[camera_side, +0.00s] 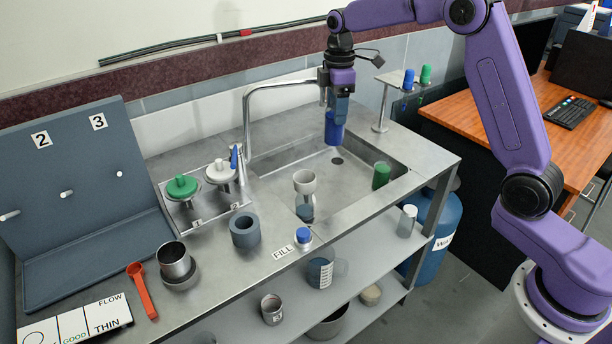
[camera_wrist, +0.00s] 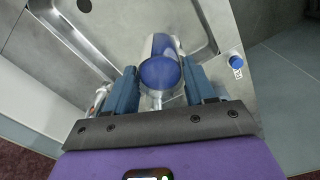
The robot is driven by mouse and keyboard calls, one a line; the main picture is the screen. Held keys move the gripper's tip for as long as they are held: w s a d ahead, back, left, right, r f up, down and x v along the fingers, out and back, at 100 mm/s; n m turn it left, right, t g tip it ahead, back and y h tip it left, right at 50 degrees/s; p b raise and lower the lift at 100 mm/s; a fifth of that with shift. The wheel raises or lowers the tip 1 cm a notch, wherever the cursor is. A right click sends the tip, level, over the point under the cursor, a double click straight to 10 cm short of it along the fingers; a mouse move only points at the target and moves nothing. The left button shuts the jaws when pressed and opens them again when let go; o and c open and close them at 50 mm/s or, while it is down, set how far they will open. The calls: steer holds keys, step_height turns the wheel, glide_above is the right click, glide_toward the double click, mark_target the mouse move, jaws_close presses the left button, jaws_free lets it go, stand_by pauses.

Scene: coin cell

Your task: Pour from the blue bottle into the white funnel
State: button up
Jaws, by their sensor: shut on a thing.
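The blue bottle (camera_side: 334,132) hangs from my gripper (camera_side: 338,108) above the back of the sink, looking roughly upright. In the wrist view the bottle's round blue end (camera_wrist: 160,73) sits between the two fingers (camera_wrist: 157,92). My gripper is shut on it. A pale, funnel-like cup (camera_side: 305,181) stands in the sink over a blue-grey base, in front of and below the bottle. A white disc-topped piece (camera_side: 220,171) sits at place 2 of the metal stand, left of the tap. I cannot tell for sure which of these is the white funnel. The bottle is apart from both.
A tall curved tap (camera_side: 246,110) rises left of the bottle. A green cylinder (camera_side: 381,175) stands at the sink's right. A rack (camera_side: 384,104) with small blue and green pieces is behind right. A blue-capped piece (camera_side: 304,236) stands by the FILL label. The sink floor (camera_side: 350,178) is partly clear.

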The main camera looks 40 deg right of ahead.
steer(key=w+a+m, duration=0.4)
steer(key=a+m, duration=1.2)
steer(key=m, duration=0.4)
step_height(320, 180, down, 11)
steer(key=shift+a+f, duration=0.15)
stand_by(0.4)
steer(key=shift+s, duration=0.1)
steer(key=r+t+y, duration=0.1)
steer(key=t+y, duration=0.1)
steer(key=y, duration=0.5)
glide_above(296, 179)
steer(key=shift+a, duration=0.25)
steer(key=shift+f+t+y, duration=0.2)
steer(key=shift+t+y, duration=0.2)
steer(key=shift+d+f+y, duration=0.2)
steer(key=shift+f+y, duration=0.2)
steer(key=shift+f, duration=0.05)
stand_by(1.3)
